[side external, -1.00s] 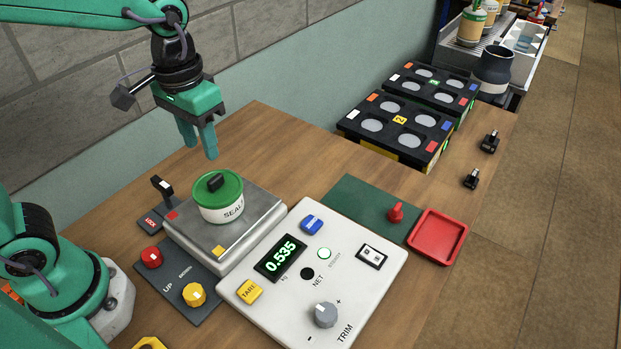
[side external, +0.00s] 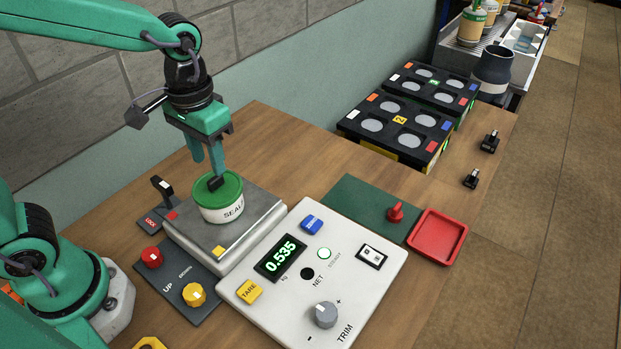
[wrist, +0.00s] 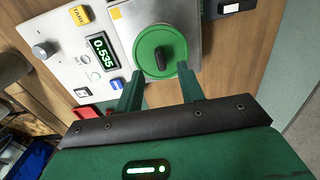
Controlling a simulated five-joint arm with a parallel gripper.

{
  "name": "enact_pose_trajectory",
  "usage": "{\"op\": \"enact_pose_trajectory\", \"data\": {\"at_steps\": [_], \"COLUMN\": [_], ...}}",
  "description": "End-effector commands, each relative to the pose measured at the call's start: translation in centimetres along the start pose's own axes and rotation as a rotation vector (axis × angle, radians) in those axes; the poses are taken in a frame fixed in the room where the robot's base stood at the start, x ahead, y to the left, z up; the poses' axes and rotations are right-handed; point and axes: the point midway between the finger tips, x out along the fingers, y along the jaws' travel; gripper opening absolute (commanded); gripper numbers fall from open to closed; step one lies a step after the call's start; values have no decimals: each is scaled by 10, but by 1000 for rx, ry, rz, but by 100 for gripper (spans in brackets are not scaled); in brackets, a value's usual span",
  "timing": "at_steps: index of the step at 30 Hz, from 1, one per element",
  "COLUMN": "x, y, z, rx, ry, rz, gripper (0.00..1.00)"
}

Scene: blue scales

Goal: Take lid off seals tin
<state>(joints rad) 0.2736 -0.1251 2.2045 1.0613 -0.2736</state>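The seals tin (side external: 222,213) is white with "SEAL" lettering and stands upright on the metal scale plate (side external: 240,236). Its green lid (side external: 229,188) is on it, with a dark knob (side external: 216,184) on top. My gripper (side external: 206,168) points down just above and behind the lid in the side view. In the wrist view my gripper (wrist: 160,92) has its two green fingers spread apart with nothing between them. The lid (wrist: 153,42) and its knob (wrist: 161,58) lie just beyond the fingertips there. Whether a finger touches the lid cannot be told.
The control panel (side external: 345,265) reads 0.535 and sits right of the scale. A black lever (side external: 162,187) stands behind left, and red (side external: 151,257) and yellow (side external: 194,294) knobs in front left. A red tray (side external: 437,236) lies right. Black racks (side external: 398,128) stand behind.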

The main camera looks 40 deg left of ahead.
Motion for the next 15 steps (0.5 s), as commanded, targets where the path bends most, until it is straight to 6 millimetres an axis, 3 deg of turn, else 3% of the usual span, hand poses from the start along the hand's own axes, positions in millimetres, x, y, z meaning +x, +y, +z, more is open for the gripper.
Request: {"op": "enact_pose_trajectory", "data": {"at_steps": [9, 15], "x": [35, 47], "y": [-1, -1], "z": [-1, -1], "rx": [0, 0], "ry": [-5, -1], "rz": [-1, 0], "gripper": [38, 38]}}
